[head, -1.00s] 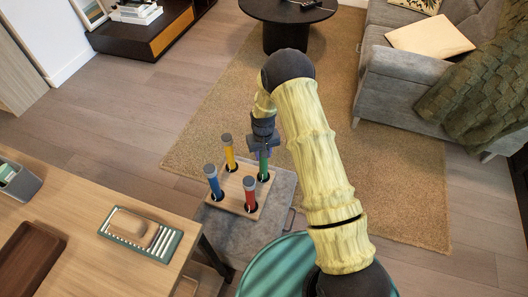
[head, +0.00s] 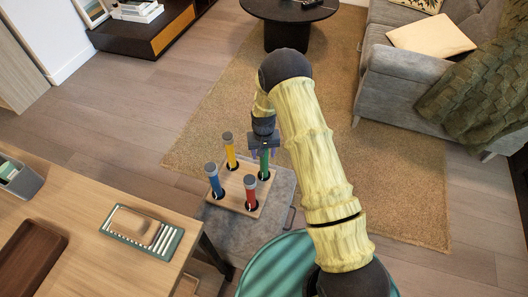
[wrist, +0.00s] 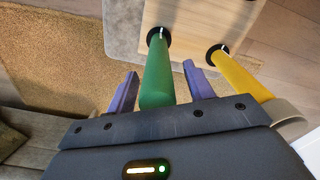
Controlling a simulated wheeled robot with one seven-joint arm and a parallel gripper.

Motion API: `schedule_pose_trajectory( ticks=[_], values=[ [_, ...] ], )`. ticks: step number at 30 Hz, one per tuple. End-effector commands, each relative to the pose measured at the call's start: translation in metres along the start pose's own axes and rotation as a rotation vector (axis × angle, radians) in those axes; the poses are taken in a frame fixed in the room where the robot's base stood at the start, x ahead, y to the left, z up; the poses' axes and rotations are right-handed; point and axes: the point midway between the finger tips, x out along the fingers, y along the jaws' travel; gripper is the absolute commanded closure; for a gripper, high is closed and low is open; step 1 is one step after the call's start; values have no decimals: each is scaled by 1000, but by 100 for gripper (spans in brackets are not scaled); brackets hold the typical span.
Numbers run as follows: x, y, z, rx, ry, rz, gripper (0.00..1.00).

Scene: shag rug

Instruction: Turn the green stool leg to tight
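The green stool leg (head: 264,165) stands upright at the right back corner of a square wooden seat (head: 234,191). It also shows in the wrist view (wrist: 158,75), its foot in a dark round collar with a white mark. My gripper (head: 264,153) is over the top of this leg and points down. In the wrist view my purple fingers (wrist: 160,88) are on either side of the leg, with gaps visible, so they are open around it. The yellow leg (head: 230,153), blue leg (head: 214,183) and red leg (head: 250,190) stand at the other corners.
The seat lies on a low grey table (head: 235,232). A wooden desk (head: 75,235) with a teal tray (head: 112,238) is at left. A teal round surface (head: 275,265) is in front. The rug (head: 205,150) and grey sofa (head: 385,95) lie behind and right.

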Motion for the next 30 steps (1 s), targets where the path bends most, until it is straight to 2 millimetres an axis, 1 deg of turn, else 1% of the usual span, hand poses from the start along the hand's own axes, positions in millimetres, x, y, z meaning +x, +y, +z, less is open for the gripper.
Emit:
schedule_pose_trajectory(
  ticks=[8,11,13,17,30],
  values=[
    [-3,2,-1,0,3,1,48],
    [-10,2,-2,0,5,1,48],
    [-18,2,-2,1,5,1,48],
    [-42,2,-2,0,6,1,48],
    [-130,1,-2,0,6,1,48]
  ],
)
